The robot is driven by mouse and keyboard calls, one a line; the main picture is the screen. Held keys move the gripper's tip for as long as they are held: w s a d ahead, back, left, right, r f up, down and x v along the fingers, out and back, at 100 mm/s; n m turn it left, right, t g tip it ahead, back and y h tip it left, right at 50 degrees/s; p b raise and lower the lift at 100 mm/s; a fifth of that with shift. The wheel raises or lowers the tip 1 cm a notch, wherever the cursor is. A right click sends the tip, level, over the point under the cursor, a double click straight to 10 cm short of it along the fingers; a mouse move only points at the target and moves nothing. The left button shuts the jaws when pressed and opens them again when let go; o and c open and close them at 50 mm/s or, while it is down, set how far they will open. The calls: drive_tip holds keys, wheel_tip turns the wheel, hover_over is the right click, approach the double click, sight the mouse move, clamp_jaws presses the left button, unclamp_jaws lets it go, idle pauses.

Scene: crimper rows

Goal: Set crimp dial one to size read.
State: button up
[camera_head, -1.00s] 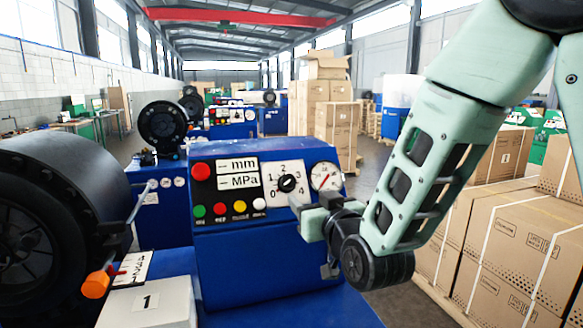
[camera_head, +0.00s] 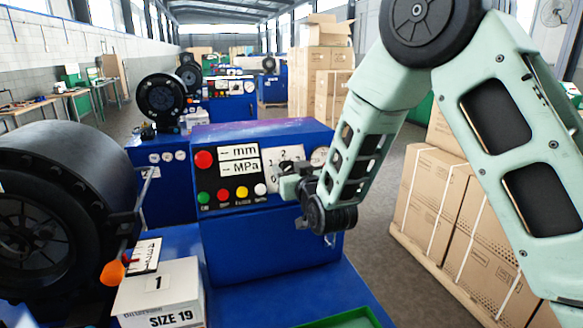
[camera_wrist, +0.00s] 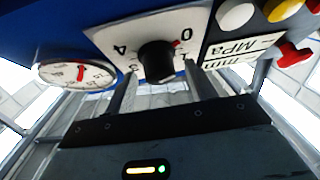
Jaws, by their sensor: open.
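The crimp dial is a black knob (camera_wrist: 157,62) on a white plate (camera_wrist: 130,36) printed 0 to 4. In the wrist view, its red mark points at about the span between 0 and 1. My gripper (camera_wrist: 160,72) is open, its two fingers to either side of the knob and seemingly just short of it. A white box (camera_head: 160,290) at the front left is marked 1 and SIZE 19.
The blue control box (camera_head: 250,245) carries coloured buttons (camera_head: 222,194), mm and MPa labels, and a round gauge (camera_wrist: 78,74) beside the dial. A black crimper head (camera_head: 60,200) with an orange-tipped lever (camera_head: 111,272) stands left. A green tray (camera_head: 345,318) lies in front; cartons stand right.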

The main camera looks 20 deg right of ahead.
drive_tip(key=c, duration=1)
drive_tip(key=shift+o, duration=0.2)
drive_tip(key=shift+f+m+b, duration=0.1)
drive_tip(key=shift+m+b, duration=0.2)
drive_tip(key=shift+b, duration=0.1)
